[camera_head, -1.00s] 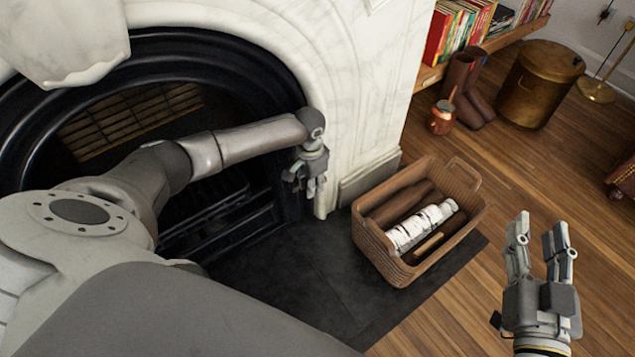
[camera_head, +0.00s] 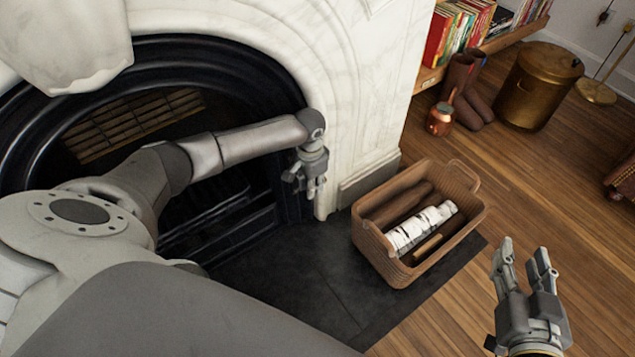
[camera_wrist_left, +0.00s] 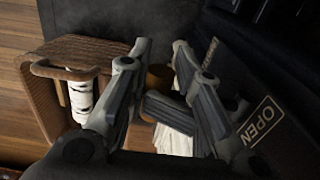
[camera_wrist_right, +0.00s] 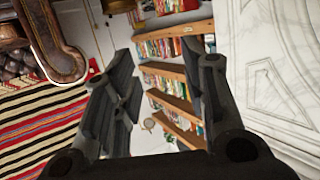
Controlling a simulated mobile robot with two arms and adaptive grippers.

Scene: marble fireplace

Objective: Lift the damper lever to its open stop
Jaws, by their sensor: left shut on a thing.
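My left gripper (camera_head: 308,186) is at the right side of the black fireplace surround, beside the white marble leg. In the left wrist view its fingers (camera_wrist_left: 156,62) are closed around the damper lever, whose brown end (camera_wrist_left: 159,77) shows between them. The rest of the lever is mostly hidden by the fingers, and the head view does not show it clearly. A dark plate with the word OPEN (camera_wrist_left: 262,123) is just right of the fingers. My right gripper (camera_head: 524,256) is open and empty above the wood floor; its fingers are apart in the right wrist view (camera_wrist_right: 160,75).
A wicker basket (camera_head: 374,243) with logs stands on the dark hearth slab (camera_head: 290,285), right of the left gripper. A copper pot (camera_head: 440,119), brown boots (camera_head: 478,105) and a brass bin (camera_head: 536,85) stand farther back by a bookshelf. Wood floor is clear around the right gripper.

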